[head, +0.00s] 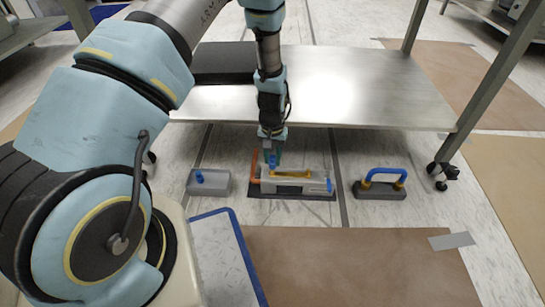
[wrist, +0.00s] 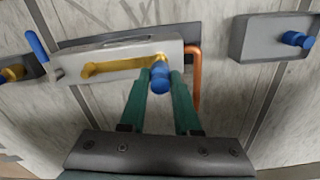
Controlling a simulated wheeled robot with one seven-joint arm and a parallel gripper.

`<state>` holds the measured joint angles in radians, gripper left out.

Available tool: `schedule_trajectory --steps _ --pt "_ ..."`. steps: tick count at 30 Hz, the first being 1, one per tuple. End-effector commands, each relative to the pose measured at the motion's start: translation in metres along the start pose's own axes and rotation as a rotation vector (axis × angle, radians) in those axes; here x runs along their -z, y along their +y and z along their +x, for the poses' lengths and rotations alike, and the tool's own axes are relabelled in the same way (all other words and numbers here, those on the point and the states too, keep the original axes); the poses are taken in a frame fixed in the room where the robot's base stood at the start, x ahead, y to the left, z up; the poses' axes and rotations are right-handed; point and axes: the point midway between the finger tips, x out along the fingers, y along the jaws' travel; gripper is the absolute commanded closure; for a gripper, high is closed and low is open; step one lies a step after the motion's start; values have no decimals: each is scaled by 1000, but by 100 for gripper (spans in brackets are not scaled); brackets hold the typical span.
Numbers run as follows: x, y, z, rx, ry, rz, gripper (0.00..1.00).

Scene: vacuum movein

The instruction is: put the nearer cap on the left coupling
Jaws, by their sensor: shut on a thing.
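My gripper (wrist: 160,86) is shut on a blue cap (wrist: 161,78), held between its teal fingertips. The cap's far end meets or overlaps a yellow coupling (wrist: 159,58) at one end of the grey unit (wrist: 115,54); I cannot tell whether it is seated. In the head view my gripper (head: 271,160) is over the left part of the grey unit (head: 310,184), and the fingers and arm hide most of the cap and coupling. A second blue cap (head: 199,177) sits on a grey block (head: 213,187) to the left; it also shows in the wrist view (wrist: 296,38).
An orange pipe (head: 255,163) stands close beside my fingers at the unit's left end. A yellow handle (head: 292,174) runs along the unit. A dark block with a blue loop (head: 384,171) stands to the right. A low metal shelf (head: 350,85) lies behind, overhanging the floor.

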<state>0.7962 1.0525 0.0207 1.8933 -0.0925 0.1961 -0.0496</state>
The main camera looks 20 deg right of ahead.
Motion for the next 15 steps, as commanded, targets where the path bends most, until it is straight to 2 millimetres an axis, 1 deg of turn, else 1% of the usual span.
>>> schedule_trajectory --steps 15 --pt "0 0 4 0 -1 0 100"
